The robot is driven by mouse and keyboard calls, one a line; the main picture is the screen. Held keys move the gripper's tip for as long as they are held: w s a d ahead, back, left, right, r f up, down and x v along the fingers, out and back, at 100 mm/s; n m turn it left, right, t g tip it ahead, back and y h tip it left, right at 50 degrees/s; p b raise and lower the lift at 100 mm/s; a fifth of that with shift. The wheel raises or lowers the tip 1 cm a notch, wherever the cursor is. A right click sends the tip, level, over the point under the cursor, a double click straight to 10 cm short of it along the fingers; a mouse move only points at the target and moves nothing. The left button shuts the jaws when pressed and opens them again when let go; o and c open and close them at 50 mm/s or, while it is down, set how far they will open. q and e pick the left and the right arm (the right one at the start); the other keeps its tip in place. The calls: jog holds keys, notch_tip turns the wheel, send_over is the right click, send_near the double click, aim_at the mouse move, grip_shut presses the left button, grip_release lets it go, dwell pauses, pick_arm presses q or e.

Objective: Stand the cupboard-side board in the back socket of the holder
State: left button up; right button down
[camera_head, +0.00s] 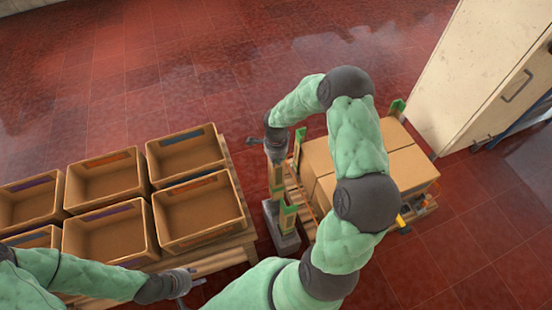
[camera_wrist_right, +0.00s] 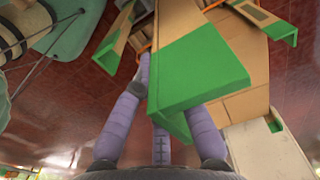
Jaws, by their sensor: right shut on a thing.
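My right gripper (camera_head: 275,157) is shut on a brown board with green ends (camera_head: 277,178), above the grey holder (camera_head: 284,244). In the right wrist view the held board (camera_wrist_right: 200,72) lies between the fingers, its green end towards the camera. Another green-ended board (camera_head: 288,218) shows at the holder; I cannot tell which socket it is in. More green-ended boards stand by the cardboard boxes, one on the near side (camera_head: 298,142) and one on the cupboard side (camera_head: 398,107). My left gripper (camera_head: 188,284) is open and empty by the crates. The sockets are mostly hidden.
Cardboard boxes (camera_head: 405,168) stand on a pallet, partly behind my right arm. Several open crates (camera_head: 198,212) sit on a wooden platform at left. A cream cupboard (camera_head: 480,70) stands at upper right. The red tiled floor (camera_head: 200,80) is clear at the back.

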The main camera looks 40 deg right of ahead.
aim_at(276, 169)
jog(key=shift+f+b, duration=2.45)
jog(key=shift+f, duration=2.5)
notch_tip(276, 169, down, 7)
jog(key=b, duration=0.7)
jog(key=shift+r, duration=0.15)
jog(key=shift+f+b, duration=0.55)
jog(key=shift+f, duration=0.05)
jog(key=c, duration=1.2)
grip_release()
notch_tip(276, 169, up, 12)
